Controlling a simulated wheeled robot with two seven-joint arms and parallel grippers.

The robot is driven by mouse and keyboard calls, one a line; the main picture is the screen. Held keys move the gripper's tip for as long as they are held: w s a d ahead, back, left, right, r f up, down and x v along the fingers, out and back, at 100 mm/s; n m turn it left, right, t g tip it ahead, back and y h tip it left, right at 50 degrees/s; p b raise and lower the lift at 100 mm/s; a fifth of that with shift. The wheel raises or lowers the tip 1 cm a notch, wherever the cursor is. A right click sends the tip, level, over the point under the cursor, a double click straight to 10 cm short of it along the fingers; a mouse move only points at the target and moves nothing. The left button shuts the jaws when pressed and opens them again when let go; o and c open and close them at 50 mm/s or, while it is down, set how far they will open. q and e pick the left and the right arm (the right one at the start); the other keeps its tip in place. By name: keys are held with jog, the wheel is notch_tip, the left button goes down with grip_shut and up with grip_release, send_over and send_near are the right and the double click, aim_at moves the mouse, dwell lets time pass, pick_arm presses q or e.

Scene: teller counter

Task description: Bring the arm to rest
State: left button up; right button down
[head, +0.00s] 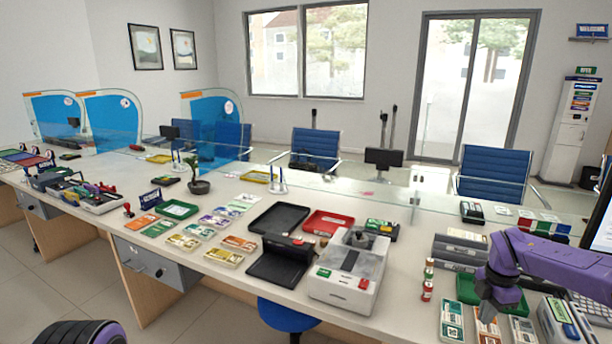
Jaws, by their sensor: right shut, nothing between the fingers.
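My right arm comes in from the right edge in purple. Its grey right gripper (487,314) points down over the right part of the counter, above several banded note bundles and in front of a green tray (512,304). The gripper is shut and holds nothing. It hides part of the tray and of the bundles, and I cannot tell how far above them its tips are. My left gripper is not in view.
A white counting machine (345,275) and small stacked bottles (427,285) stand left of the gripper. Grey binders (458,250) lie behind it. A monitor (602,225) and a keyboard (592,308) are at the right. A glass screen runs along the counter's back.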

jog(key=s+f+n+h, duration=0.1)
jog(key=s+a+f+n+g+h, duration=0.1)
jog(key=f+n, duration=0.1)
jog(key=s+f+n+h, duration=0.1)
jog(key=f, duration=0.1)
jog(key=shift+a+f+n, duration=0.2)
jog(key=shift+a+n, duration=0.15)
jog(key=shift+n, duration=0.05)
jog(key=s+a+f+n+t+h, duration=0.15)
jog(key=s+a+f+n, duration=0.35)
jog(key=n, duration=0.5)
jog(key=s+a+f+n+t+h, duration=0.1)
jog(key=s+a+f+n+t, duration=0.1)
jog(key=s+f+n, duration=0.7)
jog(key=s+a+f+n+t+h, duration=0.25)
jog(key=s+a+n, duration=0.2)
jog(key=n, duration=0.75)
jog(key=s+a+f+n+g+y, duration=0.1)
jog(key=s+a+n+y, duration=0.1)
jog(key=s+n, duration=0.3)
jog(key=s+a+f+n+y, duration=0.1)
jog(key=s+a+n+y, duration=0.1)
jog(key=s+n, duration=0.4)
jog(key=s, duration=0.3)
jog(key=shift+a+g+y, duration=0.15)
jog(key=shift+g+y, duration=0.15)
jog(key=shift+g, duration=0.1)
